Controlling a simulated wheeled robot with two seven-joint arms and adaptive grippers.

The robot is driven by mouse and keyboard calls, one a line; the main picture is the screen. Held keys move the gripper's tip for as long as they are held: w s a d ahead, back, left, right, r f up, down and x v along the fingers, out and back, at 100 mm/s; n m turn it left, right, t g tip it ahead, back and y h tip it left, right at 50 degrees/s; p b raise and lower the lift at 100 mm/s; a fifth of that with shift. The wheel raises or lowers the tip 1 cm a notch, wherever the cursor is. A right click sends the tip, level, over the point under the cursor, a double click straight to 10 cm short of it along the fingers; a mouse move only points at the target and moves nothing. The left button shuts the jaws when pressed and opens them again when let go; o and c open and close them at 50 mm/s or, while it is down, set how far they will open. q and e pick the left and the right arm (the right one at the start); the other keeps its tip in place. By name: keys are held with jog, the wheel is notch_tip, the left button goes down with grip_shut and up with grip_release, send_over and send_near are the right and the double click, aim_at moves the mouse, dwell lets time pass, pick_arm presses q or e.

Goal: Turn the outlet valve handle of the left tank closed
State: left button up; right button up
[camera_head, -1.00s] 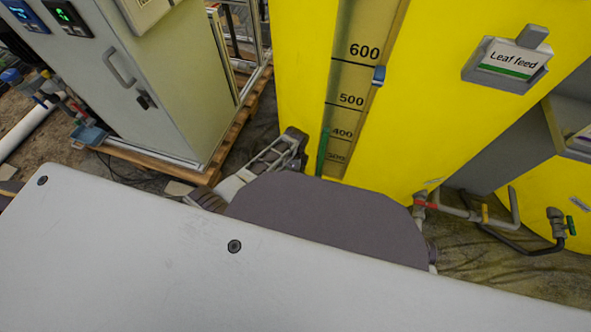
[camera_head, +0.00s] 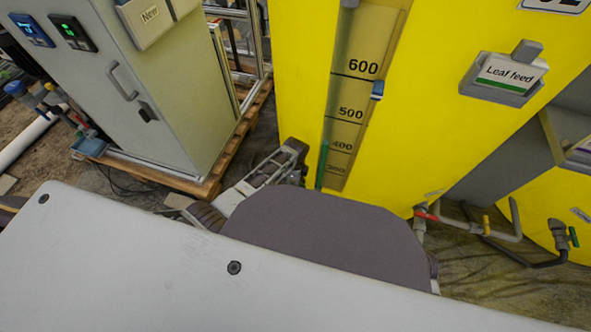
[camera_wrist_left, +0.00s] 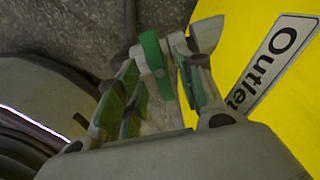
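The yellow left tank (camera_head: 430,130) stands ahead in the head view, with its scale strip and Leaf feed holder. My left gripper (camera_head: 292,152) is low by its left edge. In the left wrist view, the yellow tank wall with an Outlet label (camera_wrist_left: 275,60) is at the right. A green valve handle (camera_wrist_left: 152,52) stands near the fingertips of my left gripper (camera_wrist_left: 158,75). The fingers are spread, one on each side of the handle; I cannot tell whether either touches it. The valve body is mostly hidden by the gripper. My right gripper is not in view.
A grey control cabinet (camera_head: 150,90) stands on a wooden pallet (camera_head: 215,180) at the left. Pipes with a red-handled valve (camera_head: 426,215) and a green-handled valve (camera_head: 572,237) run low at the right. A second yellow tank (camera_head: 535,215) stands behind them.

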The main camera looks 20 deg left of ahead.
pick_arm(q)
notch_tip(320, 180, up, 11)
dwell(0.8)
jog(key=shift+s, duration=0.1)
dwell(0.5)
